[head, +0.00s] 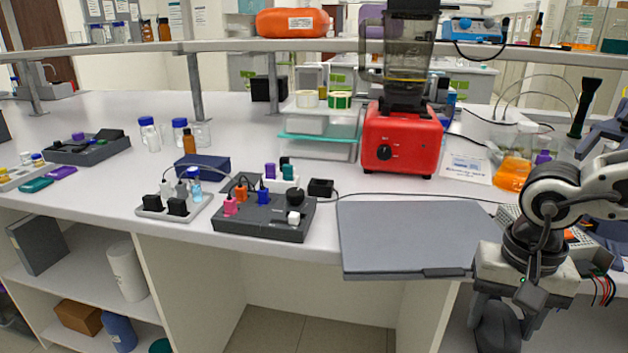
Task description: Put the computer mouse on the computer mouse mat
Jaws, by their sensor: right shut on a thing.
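A flat grey-blue pad (410,232), which looks like the mouse mat, lies at the table's front edge, right of centre. Its top is bare, and a dark strip shows at its front edge. My right gripper (508,318) is low at the right, in front of the table edge and just right of the pad's near corner. It points down and is shut on a dark rounded thing, which seems to be the computer mouse (496,330). The fingers and the picture's bottom edge hide part of it. My left gripper is not in view.
A red blender (402,140) stands behind the pad, with a black cable between them. A dark block with coloured plugs (265,215) is left of the pad. An orange beaker (512,174) stands at the right. A shelf (300,47) spans the back.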

